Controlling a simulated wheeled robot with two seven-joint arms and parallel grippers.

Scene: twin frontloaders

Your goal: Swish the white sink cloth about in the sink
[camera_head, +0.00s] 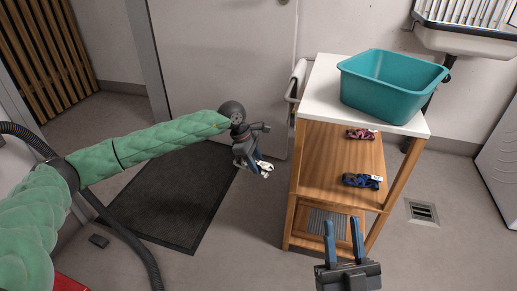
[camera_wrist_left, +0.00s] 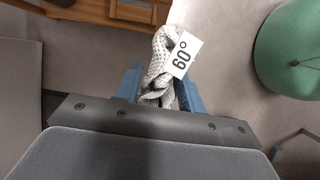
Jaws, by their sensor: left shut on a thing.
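My left gripper (camera_head: 258,165) is shut on a white waffle-textured cloth (camera_wrist_left: 162,68). The cloth is bunched between its blue fingers, with a white "60°" tag (camera_wrist_left: 182,55) on it. In the head view the cloth (camera_head: 265,169) shows as a small white bit at the fingertips, in the air left of the wooden trolley. The sink (camera_head: 465,42) is at the top right, with a ribbed metal part above its white rim; its inside is mostly out of view. My right gripper (camera_head: 343,238) is open and empty, in front of the trolley, its blue fingers apart.
The trolley (camera_head: 325,75) has a white top with a teal tub (camera_head: 380,98) on it. A red scrunchie-like item (camera_head: 360,134) and a blue one (camera_head: 362,181) lie on its shelf. A dark mat (camera_head: 170,200) and floor drain (camera_head: 422,211) lie on the floor.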

